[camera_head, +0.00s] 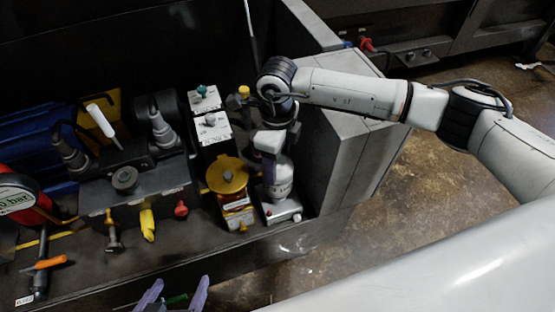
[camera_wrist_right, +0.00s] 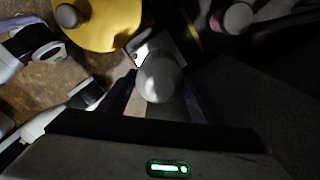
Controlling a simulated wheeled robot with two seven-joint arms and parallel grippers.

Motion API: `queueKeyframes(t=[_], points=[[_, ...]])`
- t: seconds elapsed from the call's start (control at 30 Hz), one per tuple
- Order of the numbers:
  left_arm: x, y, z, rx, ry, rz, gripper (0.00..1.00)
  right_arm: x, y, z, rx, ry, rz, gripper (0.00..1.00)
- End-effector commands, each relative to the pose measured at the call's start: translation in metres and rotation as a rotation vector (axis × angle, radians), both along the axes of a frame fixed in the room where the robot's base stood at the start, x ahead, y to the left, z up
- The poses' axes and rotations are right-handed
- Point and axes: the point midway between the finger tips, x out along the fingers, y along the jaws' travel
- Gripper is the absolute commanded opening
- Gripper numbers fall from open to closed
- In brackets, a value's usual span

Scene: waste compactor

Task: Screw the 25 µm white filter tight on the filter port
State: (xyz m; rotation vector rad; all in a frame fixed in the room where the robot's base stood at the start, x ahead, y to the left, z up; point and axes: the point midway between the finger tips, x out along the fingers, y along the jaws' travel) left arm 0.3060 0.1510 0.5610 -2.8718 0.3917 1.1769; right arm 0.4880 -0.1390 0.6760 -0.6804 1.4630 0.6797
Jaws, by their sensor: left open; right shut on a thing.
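The white filter (camera_head: 279,183) stands upright over a small white base block (camera_head: 283,211), which looks like the filter port. My right gripper (camera_head: 270,158) comes down from above and is shut on the filter's top. In the right wrist view the filter's rounded grey-white top (camera_wrist_right: 159,77) sits between the two dark purple fingers, with a corner of a pale plate behind it. I cannot tell how tightly the filter sits on the port, as the thread is hidden. My left gripper (camera_head: 176,297) is open and empty at the bottom edge, its purple fingers apart.
A yellow-lidded container (camera_head: 227,177) stands close to the filter's left. White-topped boxes (camera_head: 210,126) with knobs are behind it. A grey cabinet (camera_head: 350,150) is to the right. Black fittings (camera_head: 125,180), a yellow piece (camera_head: 147,224) and a red gauge (camera_head: 22,197) are at left.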

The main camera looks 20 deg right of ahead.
Motion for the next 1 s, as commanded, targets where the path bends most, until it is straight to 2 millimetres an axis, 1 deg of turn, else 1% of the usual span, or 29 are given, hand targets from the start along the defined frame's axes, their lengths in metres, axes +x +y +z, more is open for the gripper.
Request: queueKeyframes(t=[1.0], points=[[-0.001, 0.0, -0.018, 0.001, 0.003, 0.0, 0.77, 0.0, 0.0, -0.02, 0.001, -0.001, 0.0, 0.36]])
